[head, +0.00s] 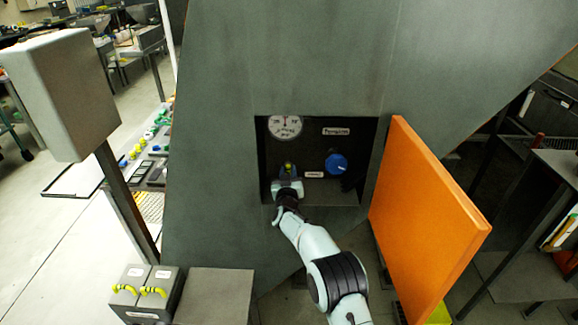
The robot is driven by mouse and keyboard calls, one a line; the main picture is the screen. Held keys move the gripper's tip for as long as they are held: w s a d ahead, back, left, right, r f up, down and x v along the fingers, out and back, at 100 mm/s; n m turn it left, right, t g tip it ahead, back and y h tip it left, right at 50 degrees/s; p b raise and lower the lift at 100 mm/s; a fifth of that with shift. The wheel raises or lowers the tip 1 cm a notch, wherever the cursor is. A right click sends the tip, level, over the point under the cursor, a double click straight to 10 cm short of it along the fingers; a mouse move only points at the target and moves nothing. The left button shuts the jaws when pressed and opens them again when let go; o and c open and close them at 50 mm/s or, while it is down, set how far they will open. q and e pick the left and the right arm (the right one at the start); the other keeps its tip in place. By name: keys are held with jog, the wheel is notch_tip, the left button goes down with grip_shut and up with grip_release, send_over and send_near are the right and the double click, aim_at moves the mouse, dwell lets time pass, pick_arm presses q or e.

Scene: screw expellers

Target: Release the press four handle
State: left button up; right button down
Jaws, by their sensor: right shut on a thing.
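A recessed panel (322,197) in the large grey machine holds a round dial gauge (286,127), a blue knob (336,163) and a small handle with a yellow-green tip (288,168). My right gripper (288,181) reaches into the recess from below and is shut on this handle. The gripper hides most of the handle's lower part. The gauge is above the handle and the blue knob is to its right. My left gripper is not in the head view.
An orange door (425,215) stands open just right of the recess, close to my right arm. A grey box on a post (62,95) stands at left. Boxes with yellow handles (146,292) are at lower left.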

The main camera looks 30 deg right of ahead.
jog(key=shift+r+n+p, duration=0.15)
jog(key=shift+n+p, duration=0.25)
jog(key=shift+n, duration=0.1)
jog(key=c, duration=1.7)
grip_release()
jog(key=n+p, duration=0.2)
jog(key=shift+n, duration=0.3)
jog(key=shift+c, duration=0.2)
jog(key=o, duration=0.3)
jog(key=shift+f+n+p, duration=0.2)
jog(key=shift+n+p, duration=0.9)
jog(key=shift+n, duration=0.6)
jog(key=o, duration=1)
jog(key=shift+f, duration=0.1)
